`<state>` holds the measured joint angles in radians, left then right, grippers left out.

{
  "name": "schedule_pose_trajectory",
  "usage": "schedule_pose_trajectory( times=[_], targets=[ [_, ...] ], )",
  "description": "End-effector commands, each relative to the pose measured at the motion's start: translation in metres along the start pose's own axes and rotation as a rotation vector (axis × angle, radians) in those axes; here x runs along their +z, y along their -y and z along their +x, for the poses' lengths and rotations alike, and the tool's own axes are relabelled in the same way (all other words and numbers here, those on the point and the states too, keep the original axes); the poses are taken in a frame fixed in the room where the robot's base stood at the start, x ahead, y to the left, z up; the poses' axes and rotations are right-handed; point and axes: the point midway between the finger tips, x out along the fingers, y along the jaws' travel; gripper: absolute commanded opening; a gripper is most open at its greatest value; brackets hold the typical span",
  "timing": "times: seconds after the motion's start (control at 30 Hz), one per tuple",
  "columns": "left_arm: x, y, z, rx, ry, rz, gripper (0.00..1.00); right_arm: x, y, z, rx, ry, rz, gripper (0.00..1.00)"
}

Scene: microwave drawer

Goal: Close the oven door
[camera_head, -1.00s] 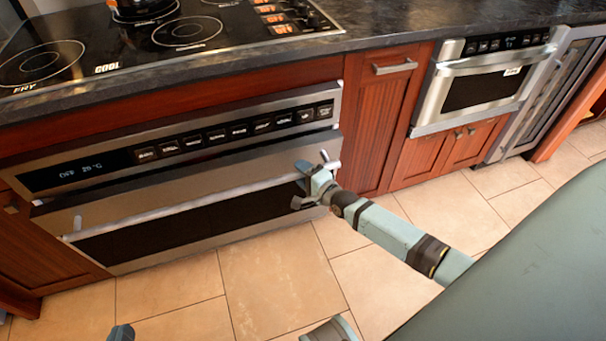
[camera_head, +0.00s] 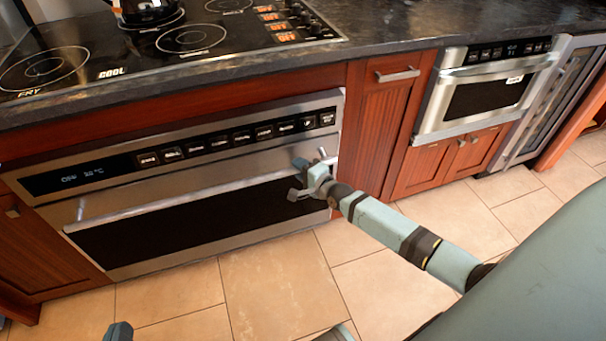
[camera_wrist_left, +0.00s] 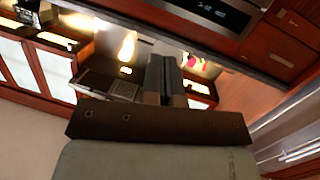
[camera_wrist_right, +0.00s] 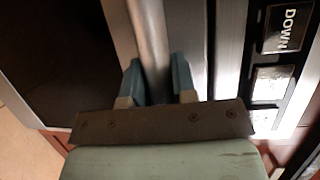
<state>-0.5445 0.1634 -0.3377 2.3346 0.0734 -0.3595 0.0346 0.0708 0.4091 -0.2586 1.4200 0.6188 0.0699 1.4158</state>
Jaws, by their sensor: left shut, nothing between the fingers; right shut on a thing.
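The oven (camera_head: 200,225) is set under the cooktop. Its steel door (camera_head: 160,189) looks flush with the control panel above it; no gap shows. The bar handle (camera_head: 180,203) runs across the door. My right gripper (camera_head: 312,180) is at the handle's right end. In the right wrist view its two fingers (camera_wrist_right: 157,80) are on either side of the handle bar (camera_wrist_right: 148,30), shut on it. My left gripper (camera_wrist_left: 165,80) is shut and empty in the left wrist view, away from the oven door. In the head view only a small teal tip (camera_head: 118,332) shows at the bottom edge.
The dark countertop (camera_head: 390,40) and cooktop (camera_head: 130,50) with a kettle (camera_head: 148,8) are above the oven. Wooden cabinets (camera_head: 380,130) and a microwave drawer (camera_head: 485,95) are to the right. The tiled floor (camera_head: 265,285) in front is clear.

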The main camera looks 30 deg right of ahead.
Motion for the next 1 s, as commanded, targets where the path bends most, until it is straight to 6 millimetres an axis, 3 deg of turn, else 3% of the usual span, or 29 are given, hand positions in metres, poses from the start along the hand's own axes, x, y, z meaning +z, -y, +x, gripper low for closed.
schedule_pose_trajectory(
  times=[0.17, 0.2, 0.3, 0.67, 0.83, 0.93, 1.0],
  targets=[
    [0.003, 0.001, -0.001, -0.001, 0.010, 0.002, 0.00, -0.004, 0.007, 0.003, -0.012, -0.005, -0.004, 0.00],
    [0.005, 0.001, -0.001, -0.002, 0.013, 0.002, 0.00, -0.004, 0.008, 0.003, -0.013, -0.006, -0.004, 0.32],
    [0.007, 0.002, -0.002, -0.004, 0.019, 0.002, 0.00, -0.004, 0.007, 0.003, -0.012, -0.005, -0.004, 0.50],
    [0.006, 0.003, -0.002, -0.007, 0.028, 0.006, 0.00, -0.002, 0.006, -0.005, -0.008, -0.003, -0.003, 0.50],
    [0.010, 0.009, -0.005, -0.027, 0.079, 0.021, 0.00, -0.002, 0.006, -0.035, -0.005, -0.003, -0.003, 0.50],
    [0.037, 0.017, -0.013, -0.058, 0.177, 0.013, 0.00, -0.002, 0.007, -0.059, -0.005, -0.003, -0.002, 0.50],
    [0.043, 0.020, -0.016, -0.068, 0.211, 0.015, 0.00, -0.002, 0.006, -0.075, -0.005, -0.003, -0.003, 0.50]
  ],
)
